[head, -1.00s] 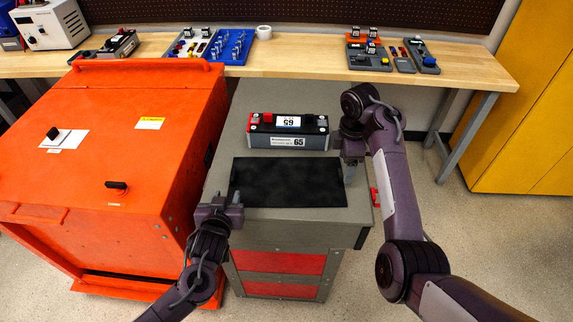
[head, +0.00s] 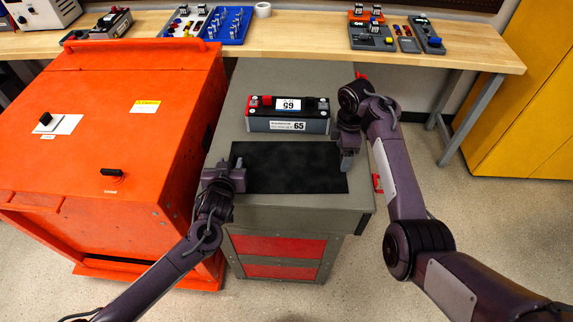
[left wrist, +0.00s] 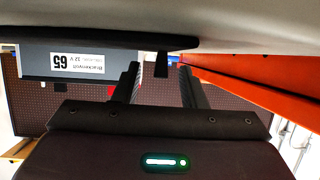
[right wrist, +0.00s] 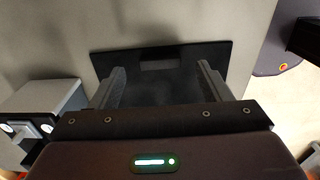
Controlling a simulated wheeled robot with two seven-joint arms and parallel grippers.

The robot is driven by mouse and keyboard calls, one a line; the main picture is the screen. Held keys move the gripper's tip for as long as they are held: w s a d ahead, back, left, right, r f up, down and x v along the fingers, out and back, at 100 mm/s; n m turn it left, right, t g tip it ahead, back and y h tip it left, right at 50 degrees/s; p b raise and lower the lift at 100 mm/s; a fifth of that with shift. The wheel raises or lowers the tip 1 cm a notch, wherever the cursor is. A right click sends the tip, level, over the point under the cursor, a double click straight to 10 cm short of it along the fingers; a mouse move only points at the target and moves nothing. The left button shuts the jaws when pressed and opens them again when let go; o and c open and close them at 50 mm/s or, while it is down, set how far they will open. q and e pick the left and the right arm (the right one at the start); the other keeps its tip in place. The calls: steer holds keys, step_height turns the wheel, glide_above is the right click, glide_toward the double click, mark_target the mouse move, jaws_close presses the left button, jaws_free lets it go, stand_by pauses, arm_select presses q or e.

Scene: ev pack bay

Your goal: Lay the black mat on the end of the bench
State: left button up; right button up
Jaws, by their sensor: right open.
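The black mat (head: 292,168) lies flat on the near end of the grey bench top (head: 290,213). It also shows in the right wrist view (right wrist: 190,88) and edge-on at the top of the left wrist view (left wrist: 80,38). My left gripper (head: 240,175) is at the mat's left edge. Its fingers (left wrist: 160,78) are apart, with a small dark tab-like piece between them and not clamped. My right gripper (head: 347,165) points down at the mat's right edge. Its fingers (right wrist: 160,70) are wide apart, and a dark patch shows on the mat between them.
A battery marked 65 (head: 289,126) stands on the bench just behind the mat. A large orange cabinet (head: 110,130) stands close on the left. A wooden worktable (head: 300,43) with parts trays runs along the back, and a yellow cabinet (head: 530,110) is at right.

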arm_select(q)
steer(key=shift+x, duration=1.25)
arm_select(e)
steer(key=shift+f, duration=1.25)
arm_select(q)
steer(key=shift+c, duration=0.5)
arm_select(e)
steer(key=shift+c, duration=0.4)
arm_select(q)
steer(key=c, duration=0.7)
arm_select(e)
steer(key=c, duration=0.7)
arm_select(q)
jaws_close()
arm_select(e)
steer(key=c, duration=0.6)
arm_select(q)
steer(key=shift+r, duration=0.1)
arm_select(e)
steer(key=shift+r, duration=0.1)
